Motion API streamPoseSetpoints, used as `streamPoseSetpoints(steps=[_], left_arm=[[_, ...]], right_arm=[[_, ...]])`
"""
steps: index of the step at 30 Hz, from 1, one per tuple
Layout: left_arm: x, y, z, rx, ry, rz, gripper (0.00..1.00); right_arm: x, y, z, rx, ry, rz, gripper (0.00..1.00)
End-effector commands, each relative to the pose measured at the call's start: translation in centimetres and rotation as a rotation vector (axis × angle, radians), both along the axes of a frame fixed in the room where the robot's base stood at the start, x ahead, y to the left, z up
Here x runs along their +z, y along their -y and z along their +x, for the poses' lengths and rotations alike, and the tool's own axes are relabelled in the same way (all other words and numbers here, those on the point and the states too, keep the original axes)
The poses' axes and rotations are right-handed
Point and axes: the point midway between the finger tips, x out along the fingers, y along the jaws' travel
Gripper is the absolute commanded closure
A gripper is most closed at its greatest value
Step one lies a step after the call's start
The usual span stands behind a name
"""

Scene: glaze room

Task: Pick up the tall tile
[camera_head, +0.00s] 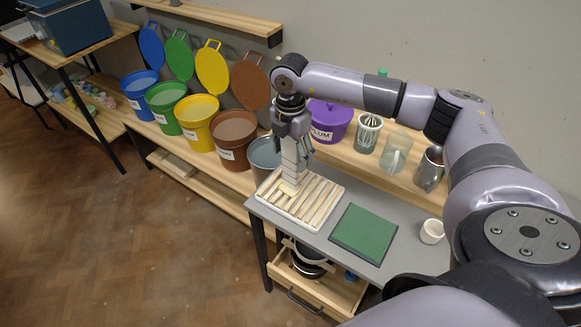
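The tall tile (290,172) is a narrow, pale upright piece standing over the left back part of a slatted wooden rack in a white tray (317,222). My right gripper (292,150) points down over the tile, with its fingers around the tile's upper part. I cannot tell whether the fingers press on it. The tile's lower end is at the slats, by a cream-coloured piece; whether it touches them is unclear. My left gripper is not in view.
A green mat (364,233) and a small white cup (431,231) are on the grey table. Behind stand a purple tub (330,120), a whisk in a container (367,133), a clear jug (396,152) and a metal pitcher (430,170). Coloured buckets (198,120) line the left shelf.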

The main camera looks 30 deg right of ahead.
Motion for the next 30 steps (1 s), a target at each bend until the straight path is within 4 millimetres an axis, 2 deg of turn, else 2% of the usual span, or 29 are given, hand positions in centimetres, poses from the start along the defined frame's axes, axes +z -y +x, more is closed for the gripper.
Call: streamPoseSetpoints(steps=[2,27,30], left_arm=[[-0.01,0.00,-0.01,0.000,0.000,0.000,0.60],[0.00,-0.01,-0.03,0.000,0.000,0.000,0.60],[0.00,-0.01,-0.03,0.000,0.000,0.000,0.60]], right_arm=[[0.02,-0.03,0.01,0.000,0.000,0.000,0.40],[0.07,-0.03,0.02,0.000,0.001,0.000,0.96],[0.07,-0.03,0.02,0.000,0.001,0.000,1.00]])
